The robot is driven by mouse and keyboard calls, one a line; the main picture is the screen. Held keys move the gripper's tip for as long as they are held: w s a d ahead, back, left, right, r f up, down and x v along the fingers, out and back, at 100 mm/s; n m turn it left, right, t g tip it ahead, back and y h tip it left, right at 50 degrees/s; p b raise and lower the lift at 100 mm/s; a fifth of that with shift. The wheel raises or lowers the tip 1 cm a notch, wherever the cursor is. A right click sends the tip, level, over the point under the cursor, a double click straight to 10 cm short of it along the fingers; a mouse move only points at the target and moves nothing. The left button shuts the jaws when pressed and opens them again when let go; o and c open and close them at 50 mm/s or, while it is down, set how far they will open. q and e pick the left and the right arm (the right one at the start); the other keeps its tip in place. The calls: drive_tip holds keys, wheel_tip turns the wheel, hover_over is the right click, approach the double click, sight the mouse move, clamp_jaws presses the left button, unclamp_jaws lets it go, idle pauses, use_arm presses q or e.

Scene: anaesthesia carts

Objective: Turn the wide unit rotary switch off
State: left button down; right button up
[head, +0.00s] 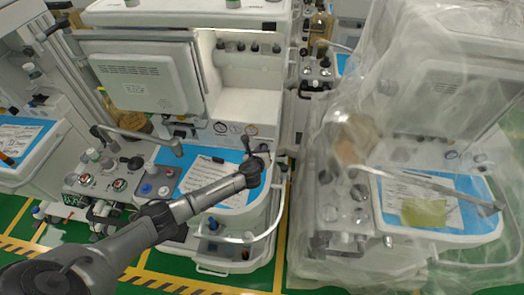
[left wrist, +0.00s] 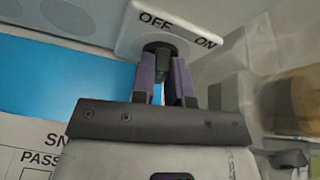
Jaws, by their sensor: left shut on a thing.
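The rotary switch shows in the left wrist view as a black knob (left wrist: 161,54) on a white plate (left wrist: 128,38). The plate is marked OFF on the left and ON on the right. My left gripper (left wrist: 164,68) has its two purple fingers on either side of the knob and is shut on it. The fingers hide part of the knob, and I cannot tell which mark it points to. In the head view my left gripper (head: 258,155) is at the right side of the middle cart (head: 240,110); the switch is too small or hidden there. My right gripper is not in view.
A blue worktop with a white paper (head: 203,172) lies just left of the gripper. A curved white rail (head: 262,238) runs around the cart's front right. A cart under clear plastic (head: 405,130) stands close on the right, across a narrow gap.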

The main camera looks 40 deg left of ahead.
use_arm(q)
drive_tip(key=shift+s+a+f+n+t+h+b, duration=0.15)
drive_tip(key=shift+f+n+h+b, duration=0.1)
drive_tip(key=shift+n, duration=0.2)
drive_tip(key=shift+s+a+f+n+t+h+b, duration=0.15)
drive_tip(key=shift+f+n+b, duration=0.1)
drive_tip(key=shift+n, duration=0.2)
drive_tip(key=shift+w+d, duration=0.1)
drive_tip(key=shift+n+t+h, duration=0.3)
drive_tip(key=shift+n, duration=0.2)
drive_tip(key=c, duration=1.2)
unclamp_jaws()
drive_tip(key=shift+r, duration=0.15)
drive_tip(key=shift+o, duration=0.4)
drive_tip(key=shift+w+d+r, duration=0.1)
drive_tip(key=shift+w+r, duration=0.05)
drive_tip(key=shift+w, duration=0.05)
drive_tip(key=shift+s+r, duration=0.25)
drive_tip(key=shift+s, duration=0.2)
drive_tip(key=p+v, duration=0.2)
drive_tip(key=v, duration=1)
drive_tip(key=shift+s+d, duration=0.3)
drive_tip(key=shift+s, duration=0.05)
